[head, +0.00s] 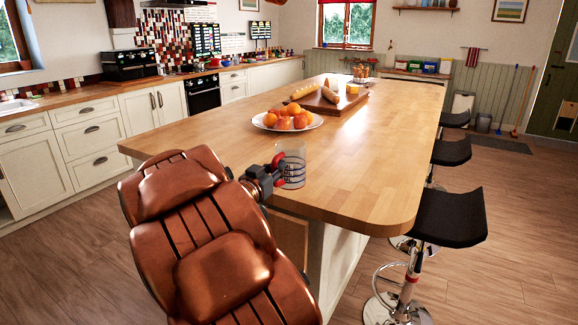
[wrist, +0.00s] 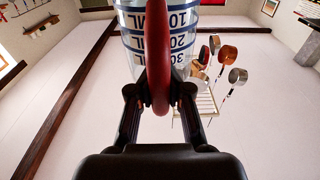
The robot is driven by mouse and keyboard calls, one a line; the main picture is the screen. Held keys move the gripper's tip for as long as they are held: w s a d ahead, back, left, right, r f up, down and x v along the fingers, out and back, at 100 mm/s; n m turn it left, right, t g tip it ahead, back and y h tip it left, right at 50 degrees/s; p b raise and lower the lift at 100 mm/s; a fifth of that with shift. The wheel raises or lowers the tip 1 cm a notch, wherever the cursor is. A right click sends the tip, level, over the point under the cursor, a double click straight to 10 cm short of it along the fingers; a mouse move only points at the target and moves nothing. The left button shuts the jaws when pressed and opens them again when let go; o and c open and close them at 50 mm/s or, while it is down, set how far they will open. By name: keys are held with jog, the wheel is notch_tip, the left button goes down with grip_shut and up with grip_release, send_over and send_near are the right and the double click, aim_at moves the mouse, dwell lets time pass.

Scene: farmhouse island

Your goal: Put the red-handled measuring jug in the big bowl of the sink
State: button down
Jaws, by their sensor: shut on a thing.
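The measuring jug (head: 293,165) is clear with dark blue markings and a red handle (head: 279,161). It is upright at the near end of the wooden island; I cannot tell whether its base touches the top. My gripper (head: 275,172) is shut on the red handle from the left. In the wrist view the handle (wrist: 158,60) is between the two fingers of my gripper (wrist: 160,100), with the jug's marked wall (wrist: 185,40) behind it. The sink (head: 16,106) shows only in part at the left edge of the head view; its bowls cannot be told apart.
The island top (head: 375,150) holds a plate of oranges (head: 286,121) just behind the jug and a board with bread (head: 322,100) farther back. Black stools (head: 450,215) line the right side. Open floor (head: 60,260) lies at left, before the sink counter (head: 70,98).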

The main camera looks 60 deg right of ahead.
jog(key=w+d, duration=0.1)
jog(key=d, duration=0.2)
jog(key=w+d, duration=0.1)
jog(key=d, duration=0.2)
jog(key=w+d, duration=0.1)
jog(key=d, duration=0.2)
jog(key=shift+w+d+f+p, duration=0.15)
jog(key=shift+d+f+p, duration=0.15)
jog(key=shift+p, duration=0.1)
jog(key=shift+w+d+f, duration=0.1)
jog(key=shift+d+f, duration=0.15)
jog(key=shift+f, duration=0.4)
jog(key=shift+w+d+f, duration=0.1)
jog(key=shift+d+f, duration=0.15)
jog(key=shift+f, duration=0.35)
jog(key=shift+w+d+f, duration=0.1)
jog(key=shift+d+f, duration=0.15)
jog(key=shift+f, duration=0.4)
jog(key=shift+f, duration=0.2)
jog(key=c, duration=1.1)
grip_release()
